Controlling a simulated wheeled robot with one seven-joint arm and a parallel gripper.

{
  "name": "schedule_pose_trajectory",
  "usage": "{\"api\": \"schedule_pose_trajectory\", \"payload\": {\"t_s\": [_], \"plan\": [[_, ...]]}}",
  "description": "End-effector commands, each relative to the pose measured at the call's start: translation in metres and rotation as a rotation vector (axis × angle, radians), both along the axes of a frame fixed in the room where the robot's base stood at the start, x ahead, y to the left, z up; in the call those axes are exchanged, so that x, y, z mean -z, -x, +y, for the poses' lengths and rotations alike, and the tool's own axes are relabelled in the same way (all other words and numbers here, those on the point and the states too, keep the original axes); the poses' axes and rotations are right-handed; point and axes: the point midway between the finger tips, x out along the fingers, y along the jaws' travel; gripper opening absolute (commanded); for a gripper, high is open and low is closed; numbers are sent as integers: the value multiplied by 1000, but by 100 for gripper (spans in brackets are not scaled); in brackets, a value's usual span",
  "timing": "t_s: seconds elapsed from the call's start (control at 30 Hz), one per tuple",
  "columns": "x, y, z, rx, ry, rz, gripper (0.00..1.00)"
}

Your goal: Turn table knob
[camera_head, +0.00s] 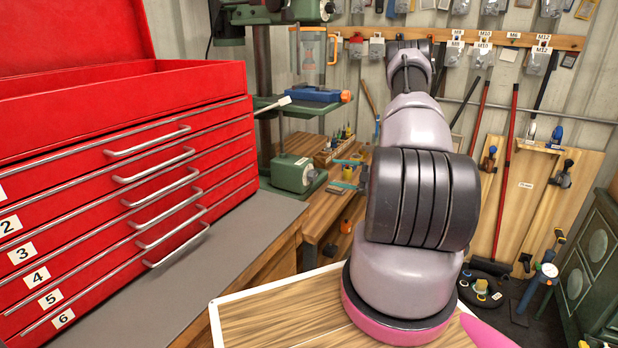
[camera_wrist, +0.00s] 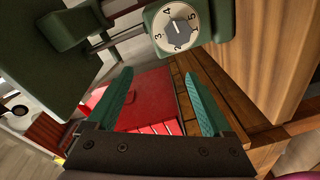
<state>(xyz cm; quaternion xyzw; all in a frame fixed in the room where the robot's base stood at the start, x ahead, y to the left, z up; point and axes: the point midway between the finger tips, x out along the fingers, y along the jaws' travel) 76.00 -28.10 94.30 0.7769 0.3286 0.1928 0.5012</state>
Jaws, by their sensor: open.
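A dial with a grey knob (camera_wrist: 179,28) shows at the top of the wrist view. Its white face carries numbers and it sits on a green housing (camera_wrist: 208,20). My gripper (camera_wrist: 158,73) has its two teal fingers spread apart with nothing between them. The knob lies beyond the fingertips, above the gap in the picture, and the fingers do not touch it. In the head view a green box (camera_head: 293,175) with a pale round face on its side stands below the drill press; its markings are too small to read.
A red tool cabinet (camera_head: 130,185) with numbered drawers stands on a grey-topped bench (camera_head: 160,290) at the left. The green drill press (camera_head: 262,90) rises behind. Tools hang on the back wall. A wooden table top (camera_head: 270,315) lies in front.

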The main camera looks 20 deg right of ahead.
Motion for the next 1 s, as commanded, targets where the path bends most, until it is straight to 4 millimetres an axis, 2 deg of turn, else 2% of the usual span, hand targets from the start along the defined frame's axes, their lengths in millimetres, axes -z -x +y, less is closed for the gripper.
{"api": "schedule_pose_trajectory", "payload": {"t_s": [0.03, 0.1, 0.27, 0.47, 0.8, 1.0], "plan": [[18, 4, -9, 41, -51, 35, 84], [32, 6, -19, 83, -103, 67, 84], [45, 7, -26, 123, -156, 96, 84], [45, -13, -9, 118, -156, 97, 84], [45, -62, 29, 118, -154, 96, 84], [45, -75, 39, 120, -154, 96, 84]]}}
